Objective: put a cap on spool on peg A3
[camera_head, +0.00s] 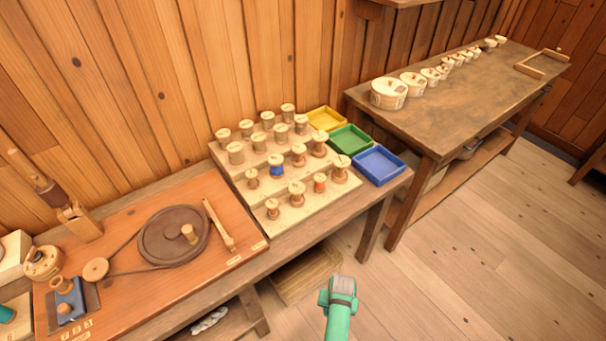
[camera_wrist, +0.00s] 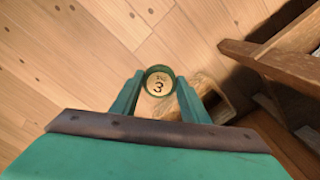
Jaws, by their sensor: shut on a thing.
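Smaller writing above the 3 is too small to read. In the head view my gripper (camera_head: 339,290) is over the floor in front of the bench, apart from the spools, and the cap cannot be made out there. The stepped spool board (camera_head: 242,190) on the bench holds several wooden spools on pegs, one with blue thread (camera_head: 276,166) and one with orange (camera_head: 319,183). The peg labels are unreadable, so I cannot tell which is A3.
Yellow (camera_head: 325,119), green (camera_head: 350,140) and blue (camera_head: 379,166) trays stand right of the board. A belt-and-wheel device (camera_head: 172,236) lies to its left. A side table (camera_head: 450,95) holds several round boxes. Open floor lies at the right.

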